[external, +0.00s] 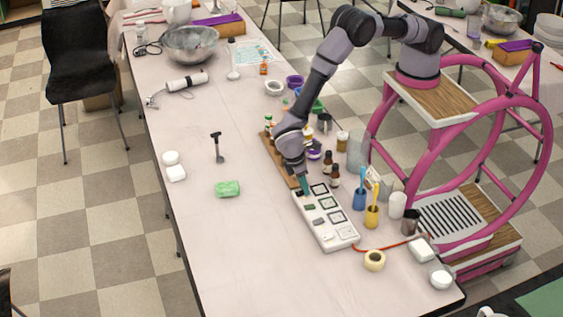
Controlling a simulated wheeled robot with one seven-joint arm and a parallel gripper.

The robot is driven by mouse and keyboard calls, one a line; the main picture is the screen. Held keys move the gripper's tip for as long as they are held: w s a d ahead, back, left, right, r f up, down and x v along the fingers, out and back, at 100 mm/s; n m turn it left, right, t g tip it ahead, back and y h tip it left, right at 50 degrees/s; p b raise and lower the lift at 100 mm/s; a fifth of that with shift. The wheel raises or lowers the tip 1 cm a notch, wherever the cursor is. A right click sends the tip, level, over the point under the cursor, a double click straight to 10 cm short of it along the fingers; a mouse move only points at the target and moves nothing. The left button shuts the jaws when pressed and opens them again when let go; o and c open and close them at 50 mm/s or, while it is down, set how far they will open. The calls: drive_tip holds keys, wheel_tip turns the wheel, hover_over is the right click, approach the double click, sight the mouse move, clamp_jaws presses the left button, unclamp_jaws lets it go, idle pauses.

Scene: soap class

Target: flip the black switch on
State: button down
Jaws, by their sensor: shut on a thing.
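A white switch panel (340,235) lies on the table with several square, dark-framed plates and small dark levers along its left side. My gripper (304,190) points down at the panel's far left end, its tips low against the board. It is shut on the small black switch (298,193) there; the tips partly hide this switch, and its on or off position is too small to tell. Another dark lever (310,207) sits just nearer on the panel.
A blue cup (359,200) and a yellow cup (372,217) with brushes stand right of the panel. Small brown bottles (333,177) stand close to my wrist. A tape roll (374,260) and a red cord lie near the panel's front end.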

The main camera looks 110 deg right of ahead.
sight(296, 196)
drive_tip(key=c, duration=0.7)
unclamp_jaws()
drive_tip(key=v, duration=1.1)
